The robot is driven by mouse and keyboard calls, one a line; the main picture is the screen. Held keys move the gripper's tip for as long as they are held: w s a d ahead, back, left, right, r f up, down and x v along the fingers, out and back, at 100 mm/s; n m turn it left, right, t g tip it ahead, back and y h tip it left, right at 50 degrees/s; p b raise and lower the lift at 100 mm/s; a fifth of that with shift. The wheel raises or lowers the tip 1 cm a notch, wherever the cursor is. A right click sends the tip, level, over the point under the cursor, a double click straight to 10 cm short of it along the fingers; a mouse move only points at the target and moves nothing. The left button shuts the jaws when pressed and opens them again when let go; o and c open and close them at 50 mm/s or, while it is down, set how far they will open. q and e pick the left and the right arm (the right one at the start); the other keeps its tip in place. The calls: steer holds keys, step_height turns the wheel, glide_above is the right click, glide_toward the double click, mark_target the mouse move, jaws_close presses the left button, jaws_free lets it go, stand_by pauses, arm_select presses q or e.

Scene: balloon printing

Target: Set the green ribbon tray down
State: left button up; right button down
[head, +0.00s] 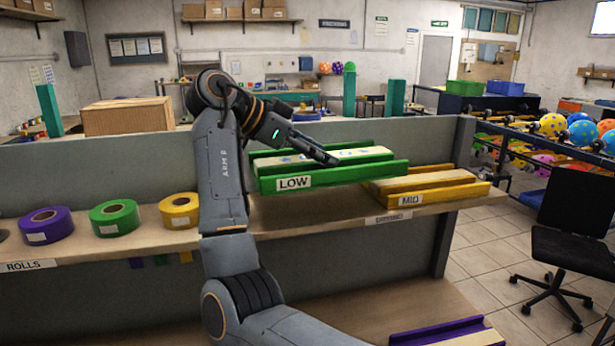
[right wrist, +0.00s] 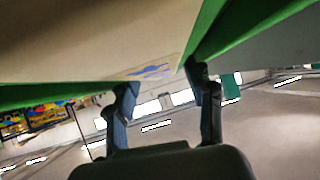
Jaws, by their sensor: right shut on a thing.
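The green ribbon tray (head: 345,174), labelled LOW, is near the middle of the head view, above the shelf (head: 300,220) and left of the yellow tray. It has green side walls and a pale middle with blue marks. My right gripper (head: 328,158) reaches over it from the left and is shut on it. In the right wrist view, the fingers (right wrist: 165,92) reach the tray, and its green wall (right wrist: 207,30) and pale surface fill the top. Whether the tray's underside touches the shelf is unclear. My left gripper is not in view.
The yellow tray (head: 425,190), labelled MID, sits at the shelf's right end. Purple (head: 46,224), green (head: 114,218) and yellow (head: 180,211) ribbon rolls stand at left. A purple tray (head: 450,333) lies lower at bottom right. A grey divider (head: 90,170) runs behind the shelf.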

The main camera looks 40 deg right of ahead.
mark_target(253, 170)
steer(key=w+f+p, duration=0.1)
steer(key=w+f, duration=0.3)
steer(key=f, duration=0.1)
steer(key=shift+w+d+f+p, duration=0.1)
steer(key=shift+d+p, duration=0.1)
steer(key=shift+p, duration=0.15)
steer(key=f, duration=0.1)
steer(key=f+p, duration=0.2)
steer(key=shift+w, duration=0.25)
steer(key=shift+f, duration=0.35)
steer(key=shift+c, duration=2.4)
jaws_free()
steer(key=shift+w+a+r, duration=0.15)
steer(key=shift+a+r, duration=0.05)
steer(key=shift+a, duration=0.25)
steer(key=b+v, duration=0.2)
steer(key=v, duration=0.7)
steer(key=shift+w+a+r+b, duration=0.1)
steer(key=shift+a+r+b, duration=0.2)
steer(key=shift+w+a+r, duration=0.15)
steer(key=shift+a+r, duration=0.2)
steer(key=shift+a, duration=0.15)
